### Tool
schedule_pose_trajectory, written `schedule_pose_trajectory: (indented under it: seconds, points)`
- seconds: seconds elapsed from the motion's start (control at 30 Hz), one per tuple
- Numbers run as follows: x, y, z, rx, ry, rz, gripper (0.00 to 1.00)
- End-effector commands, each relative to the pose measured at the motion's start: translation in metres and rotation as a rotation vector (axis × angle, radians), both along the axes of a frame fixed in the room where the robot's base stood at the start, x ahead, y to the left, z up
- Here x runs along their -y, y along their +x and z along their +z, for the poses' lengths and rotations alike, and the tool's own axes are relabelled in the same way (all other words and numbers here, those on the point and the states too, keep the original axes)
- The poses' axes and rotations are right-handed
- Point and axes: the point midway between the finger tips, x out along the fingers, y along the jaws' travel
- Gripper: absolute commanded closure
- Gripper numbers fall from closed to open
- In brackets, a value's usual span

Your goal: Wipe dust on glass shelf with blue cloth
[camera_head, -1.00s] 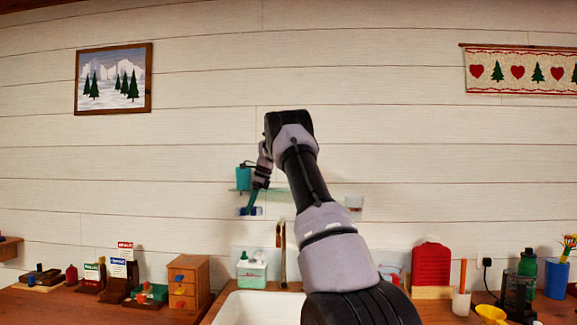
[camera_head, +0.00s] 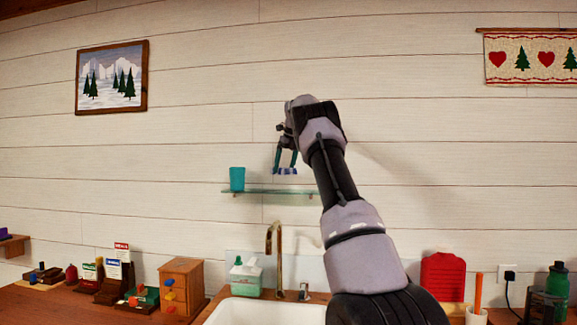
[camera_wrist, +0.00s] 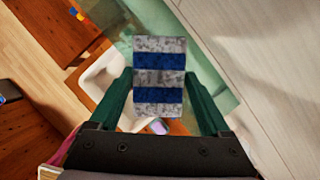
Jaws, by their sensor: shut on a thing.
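My gripper (camera_head: 285,166) is shut on the blue cloth (camera_head: 285,171), which is folded flat with blue and grey stripes. In the wrist view, the cloth (camera_wrist: 160,78) sits between the two green fingers of my gripper (camera_wrist: 160,95). In the head view the cloth appears a little above the glass shelf (camera_head: 265,191), near its middle; I cannot tell its exact distance from the glass. The pale green shelf (camera_wrist: 208,75) also shows behind and beside the cloth in the wrist view. I cannot make out dust on it.
A teal cup (camera_head: 237,179) stands at the shelf's left end. Below are a faucet (camera_head: 274,248), a white sink (camera_head: 262,312) and a soap bottle (camera_head: 245,277). The wall above the shelf is clear.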

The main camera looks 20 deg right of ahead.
Motion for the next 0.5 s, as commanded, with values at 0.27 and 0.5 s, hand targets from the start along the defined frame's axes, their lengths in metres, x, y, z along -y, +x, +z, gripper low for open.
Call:
schedule_pose_trajectory:
  seconds: [0.27, 0.5]
  points:
    - [-0.001, 0.000, -0.030, -0.001, 0.001, 0.002, 0.63]
    - [-0.001, 0.000, -0.047, 0.000, 0.001, 0.001, 0.63]
